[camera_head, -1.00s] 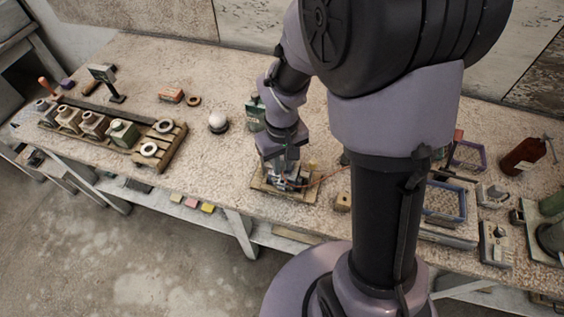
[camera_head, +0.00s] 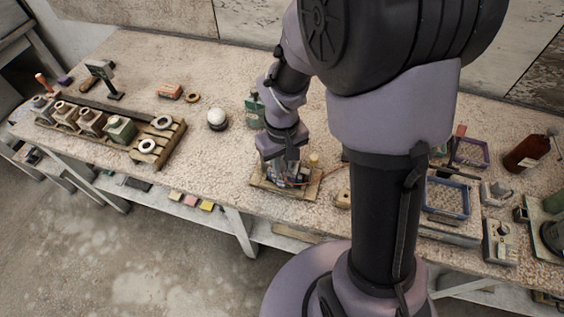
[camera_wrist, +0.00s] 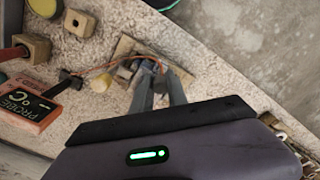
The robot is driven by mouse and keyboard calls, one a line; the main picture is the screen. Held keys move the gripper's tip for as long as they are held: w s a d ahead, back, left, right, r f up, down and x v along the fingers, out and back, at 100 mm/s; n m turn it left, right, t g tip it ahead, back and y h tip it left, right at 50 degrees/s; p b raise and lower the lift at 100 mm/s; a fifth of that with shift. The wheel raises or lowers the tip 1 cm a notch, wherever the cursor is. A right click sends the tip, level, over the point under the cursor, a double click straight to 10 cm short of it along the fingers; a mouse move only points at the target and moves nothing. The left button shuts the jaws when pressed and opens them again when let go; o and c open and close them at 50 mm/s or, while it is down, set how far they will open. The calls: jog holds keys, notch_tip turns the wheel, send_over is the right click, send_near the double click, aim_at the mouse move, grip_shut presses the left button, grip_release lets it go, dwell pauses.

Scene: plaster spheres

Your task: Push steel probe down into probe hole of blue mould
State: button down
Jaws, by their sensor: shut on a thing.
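My gripper (camera_wrist: 159,80) points down over a wooden board (camera_head: 258,184), which stands near the front edge of the bench. Its two fingers are close together and shut on the steel probe, which is mostly hidden between them. An orange lead (camera_wrist: 103,66) runs from the fingertips to the left, towards a red meter marked PROBE °C (camera_wrist: 30,106). The blue mould stands on the board beneath my gripper, largely covered by it. I cannot see the probe hole or how deep the probe sits.
A small wooden block (camera_head: 343,200) lies to the right. A row of moulds (camera_head: 92,122) and a pallet (camera_head: 160,143) stand far left. The bench between is clear.

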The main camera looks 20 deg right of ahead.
jog(key=shift+f+b, duration=0.8)
jog(key=shift+f, duration=0.2)
jog(key=c, duration=1.2)
grip_release()
jog(key=shift+r, duration=0.1)
notch_tip(320, 180, up, 4)
jog(key=p, duration=0.3)
jog(key=shift+p, duration=0.3)
